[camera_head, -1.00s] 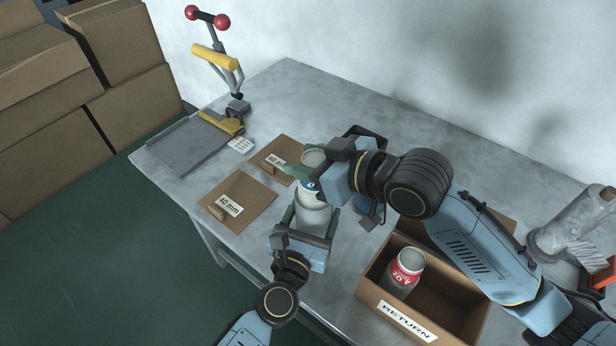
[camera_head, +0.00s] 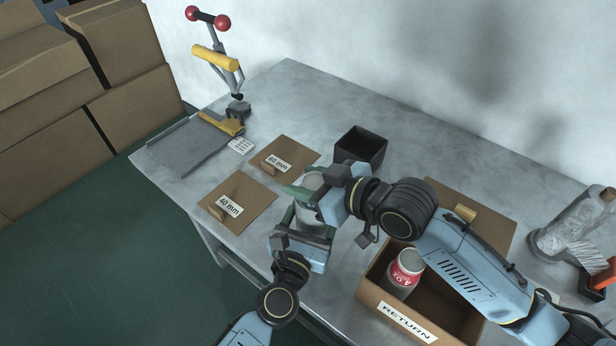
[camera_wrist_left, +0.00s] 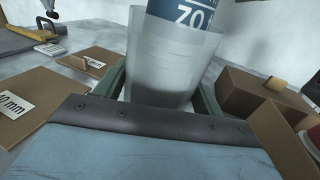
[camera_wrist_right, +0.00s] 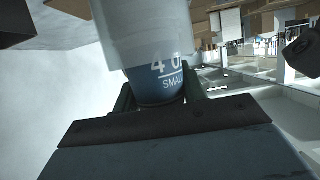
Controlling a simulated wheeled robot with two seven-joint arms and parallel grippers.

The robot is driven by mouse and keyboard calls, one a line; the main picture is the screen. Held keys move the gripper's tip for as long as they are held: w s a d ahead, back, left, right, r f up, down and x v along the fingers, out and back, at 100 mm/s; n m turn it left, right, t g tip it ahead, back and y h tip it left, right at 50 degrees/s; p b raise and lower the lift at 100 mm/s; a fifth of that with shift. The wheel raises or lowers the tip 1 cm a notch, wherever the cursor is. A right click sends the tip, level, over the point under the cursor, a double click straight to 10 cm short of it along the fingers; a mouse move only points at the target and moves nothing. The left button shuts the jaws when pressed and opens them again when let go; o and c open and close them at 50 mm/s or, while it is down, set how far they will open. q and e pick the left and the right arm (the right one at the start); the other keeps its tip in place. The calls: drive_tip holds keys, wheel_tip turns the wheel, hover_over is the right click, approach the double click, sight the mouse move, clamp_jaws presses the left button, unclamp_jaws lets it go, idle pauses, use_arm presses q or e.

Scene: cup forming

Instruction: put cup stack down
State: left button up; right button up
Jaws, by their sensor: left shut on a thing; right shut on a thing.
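A frosted, translucent cup (camera_wrist_left: 160,60) stands in my left gripper (camera_head: 306,222), which is shut on it. A form with a blue band (camera_wrist_left: 185,12) sticks down into the cup's open top. My right gripper (camera_head: 322,196) is shut on this form, just above my left gripper. In the head view the two grippers cover most of the cup and form. Whether more than one cup is nested cannot be told.
Brown boards marked 40 mm (camera_head: 255,203) and 60 mm (camera_head: 300,150) lie to the left. A black bin (camera_head: 360,146) stands behind. The RETURN box (camera_head: 408,322) at the right holds a red-banded form (camera_head: 404,274). A lever press (camera_head: 215,60) stands at far left.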

drive_tip(key=shift+f, duration=0.15)
drive_tip(key=o, duration=1.3)
drive_tip(key=shift+c, duration=0.2)
drive_tip(key=shift+r, duration=0.4)
drive_tip(key=v, duration=1.2)
drive_tip(key=shift+r, duration=0.25)
use_arm(q)
drive_tip(key=o, duration=1)
drive_tip(key=shift+s, duration=0.1)
